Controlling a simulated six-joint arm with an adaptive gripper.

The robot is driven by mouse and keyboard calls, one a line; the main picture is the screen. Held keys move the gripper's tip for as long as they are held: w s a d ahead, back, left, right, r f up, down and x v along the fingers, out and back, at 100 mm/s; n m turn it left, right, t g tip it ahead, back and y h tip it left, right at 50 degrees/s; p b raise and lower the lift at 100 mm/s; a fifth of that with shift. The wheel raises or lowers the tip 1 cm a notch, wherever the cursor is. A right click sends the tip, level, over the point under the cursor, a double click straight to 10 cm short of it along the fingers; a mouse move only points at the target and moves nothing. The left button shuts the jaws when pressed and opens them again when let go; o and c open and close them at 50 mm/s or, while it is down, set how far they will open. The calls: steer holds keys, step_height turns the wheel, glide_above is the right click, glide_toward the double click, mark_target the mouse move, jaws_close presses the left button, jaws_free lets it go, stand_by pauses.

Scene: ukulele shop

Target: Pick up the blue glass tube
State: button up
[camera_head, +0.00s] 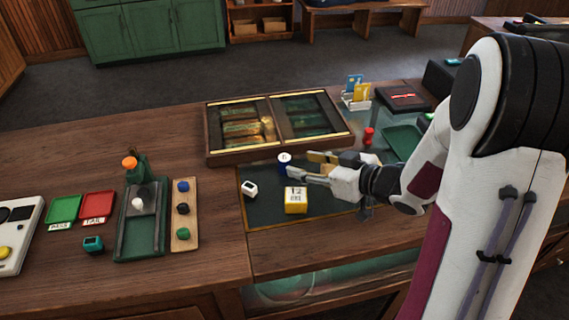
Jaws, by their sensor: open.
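A small blue cylinder with a white top (284,161) stands on the dark mat in front of the wooden display case; it looks like the blue glass tube, but it is too small to be sure. My gripper (299,164) reaches in from the right, low over the mat, its fingers pointing left. The two fingers are apart with nothing visible between them. The fingertips are very close to the blue cylinder's right side; I cannot tell whether they touch it.
A yellow block (296,200) lies just below the gripper, and a small white device (250,189) to its left. The display case (228,157) stands behind. A red piece (368,136) and green tray (402,144) are at right. Left counter holds a green stand (152,246) and wooden strip (185,243).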

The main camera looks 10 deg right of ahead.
mark_target(288, 160)
steer(key=shift+w, duration=0.1)
steer(key=shift+x, duration=1.2)
steer(key=shift+w+a+f, duration=0.1)
steer(key=shift+x, duration=2.45)
steer(key=c, duration=1.1)
